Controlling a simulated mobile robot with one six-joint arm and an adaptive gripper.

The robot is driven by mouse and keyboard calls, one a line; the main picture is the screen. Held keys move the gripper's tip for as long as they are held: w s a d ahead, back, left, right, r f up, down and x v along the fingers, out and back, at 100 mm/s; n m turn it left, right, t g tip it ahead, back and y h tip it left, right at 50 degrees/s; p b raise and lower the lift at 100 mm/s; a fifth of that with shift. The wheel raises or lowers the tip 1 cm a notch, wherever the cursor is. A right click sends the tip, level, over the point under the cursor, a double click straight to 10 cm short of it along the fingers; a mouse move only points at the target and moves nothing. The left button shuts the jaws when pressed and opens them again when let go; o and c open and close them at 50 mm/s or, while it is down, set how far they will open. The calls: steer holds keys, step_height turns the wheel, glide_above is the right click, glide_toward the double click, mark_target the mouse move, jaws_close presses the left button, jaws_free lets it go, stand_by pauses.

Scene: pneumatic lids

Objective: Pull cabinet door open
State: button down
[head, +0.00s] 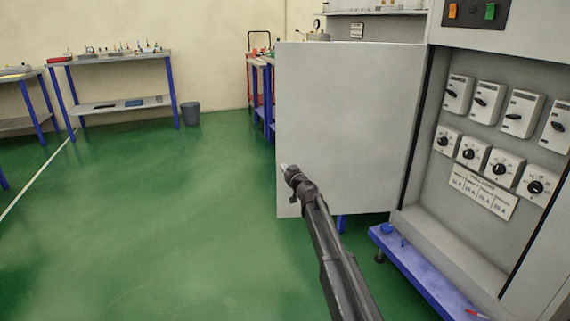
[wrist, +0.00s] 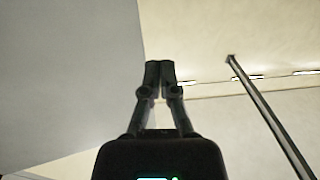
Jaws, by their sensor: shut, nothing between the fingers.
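The cabinet door (head: 345,120) is a light grey panel standing wide open, hinged at its right side to the grey cabinet (head: 440,225). The cabinet's inside shows several rotary switches. My gripper (head: 284,168) is in front of the door's lower left part in the head view, near its free edge. In the wrist view the fingertips of my gripper (wrist: 159,66) are together with nothing between them. A grey panel, probably the door (wrist: 65,75), fills the left of that view, its edge just left of the fingers. I cannot tell whether they touch it.
A blue ledge (head: 420,275) runs along the cabinet's foot. Workbenches with blue legs (head: 115,57) and a dark bin (head: 190,114) stand by the far wall. The green floor (head: 150,220) left of the door is clear.

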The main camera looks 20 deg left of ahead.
steer(key=shift+s+d, duration=0.3)
steer(key=shift+s, duration=0.2)
steer(key=shift+s+d, duration=0.25)
steer(key=shift+s, duration=0.25)
